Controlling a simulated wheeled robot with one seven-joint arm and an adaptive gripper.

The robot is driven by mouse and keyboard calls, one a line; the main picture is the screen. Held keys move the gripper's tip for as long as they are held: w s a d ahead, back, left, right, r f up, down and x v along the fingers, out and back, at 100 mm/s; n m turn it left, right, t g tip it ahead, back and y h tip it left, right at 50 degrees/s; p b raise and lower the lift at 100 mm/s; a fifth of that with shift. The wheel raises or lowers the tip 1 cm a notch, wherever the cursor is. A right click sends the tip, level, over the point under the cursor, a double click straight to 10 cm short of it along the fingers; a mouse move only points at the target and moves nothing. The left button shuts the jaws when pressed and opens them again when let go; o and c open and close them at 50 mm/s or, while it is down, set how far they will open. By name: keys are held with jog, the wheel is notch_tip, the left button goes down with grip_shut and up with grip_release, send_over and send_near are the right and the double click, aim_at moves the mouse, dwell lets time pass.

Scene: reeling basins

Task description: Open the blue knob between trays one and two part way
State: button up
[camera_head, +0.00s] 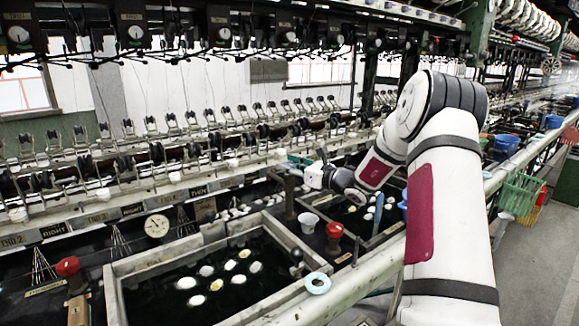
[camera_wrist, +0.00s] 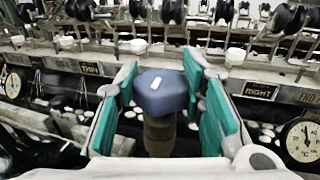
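The blue knob (camera_wrist: 162,92) is a rounded cap with a small white mark, on a dark upright stem (camera_wrist: 158,135) in the wrist view. It sits between the teal finger pads of my gripper (camera_wrist: 161,88), one on each side. In the head view my gripper (camera_head: 303,165) reaches left at the stem (camera_head: 290,195), and the knob is mostly hidden. The stem stands behind the near tray (camera_head: 115,290) of dark water with white cocoons and left of a second basin (camera_head: 375,240).
Red knobs (camera_head: 67,266) (camera_head: 334,230) stand at left and near the middle. A rail of reeling spools (camera_head: 150,155) runs behind. A pale pipe (camera_head: 370,265) runs along the front.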

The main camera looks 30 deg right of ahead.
jog(key=shift+n+y, duration=0.4)
jog(key=shift+y, duration=0.2)
jog(key=shift+d+n+g+y, duration=0.1)
jog(key=shift+n+g+y, duration=0.5)
jog(key=shift+y, duration=0.3)
jog(key=n+g+y, duration=0.2)
jog(key=y, duration=0.1)
jog(key=shift+f, duration=0.1)
jog(key=shift+w+n+g+y+b, duration=0.1)
jog(key=shift+n+g+y+b, duration=0.85)
jog(key=shift+n+y, duration=0.2)
jog(key=shift+n+g+y+b, duration=0.55)
jog(key=shift+g, duration=0.2)
jog(key=shift+n+g, duration=0.3)
jog(key=shift+g, duration=0.1)
jog(key=o, duration=1.2)
jog(key=shift+c, duration=0.2)
